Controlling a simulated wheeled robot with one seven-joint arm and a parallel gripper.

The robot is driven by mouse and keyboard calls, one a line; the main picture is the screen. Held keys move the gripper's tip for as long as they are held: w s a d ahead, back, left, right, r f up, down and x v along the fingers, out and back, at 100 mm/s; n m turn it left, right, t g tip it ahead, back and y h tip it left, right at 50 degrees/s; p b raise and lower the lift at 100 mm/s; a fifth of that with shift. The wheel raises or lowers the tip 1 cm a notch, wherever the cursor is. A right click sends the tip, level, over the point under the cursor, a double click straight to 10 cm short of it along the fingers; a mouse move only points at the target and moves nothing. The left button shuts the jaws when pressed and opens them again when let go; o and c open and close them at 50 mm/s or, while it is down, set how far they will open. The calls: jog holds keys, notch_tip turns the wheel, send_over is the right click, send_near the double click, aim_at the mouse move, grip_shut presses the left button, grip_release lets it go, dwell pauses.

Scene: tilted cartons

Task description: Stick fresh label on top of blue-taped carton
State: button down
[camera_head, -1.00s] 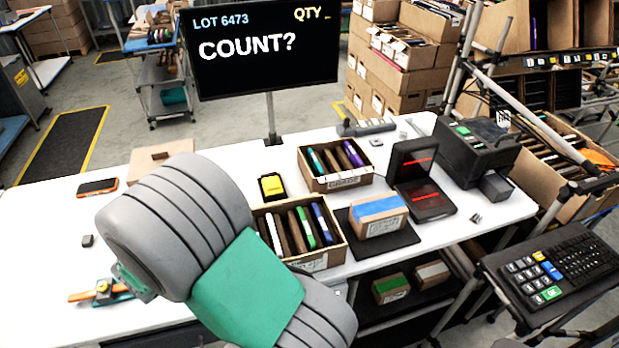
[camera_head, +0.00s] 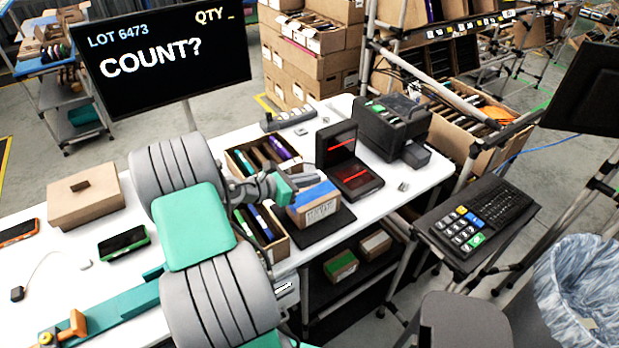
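The blue-taped carton (camera_head: 318,210) sits on a black mat (camera_head: 338,222) at the table's right part. Blue tape runs across its top, and dark print shows on its front face. My gripper (camera_head: 300,181) is at the upper left of the carton, over or close to its top. Its teal and grey parts overlap the carton's left top corner. I cannot tell whether it touches the carton or whether its fingers are apart. No separate fresh label can be made out. A black printer-like machine (camera_head: 390,122) stands behind and to the right.
Open boxes of coloured items (camera_head: 262,152) stand left of and behind the carton. A black scanner with red lines (camera_head: 357,176) stands to its right. A green-taped carton (camera_head: 340,265) is on the shelf below. A screen (camera_head: 165,60) rises at the back. A keypad (camera_head: 480,220) is at right.

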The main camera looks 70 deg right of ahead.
aim_at(310, 201)
jog(key=shift+w+f+b, duration=0.1)
jog(key=shift+f+b, duration=3.05)
jog(key=shift+b, duration=0.2)
jog(key=shift+f, duration=0.25)
jog(key=c, duration=1.6)
grip_release()
jog(key=w+a+r+p, duration=0.5)
jog(key=r+p, duration=0.2)
jog(key=r, duration=0.1)
jog(key=shift+a+r, duration=0.15)
jog(key=shift+a, duration=0.15)
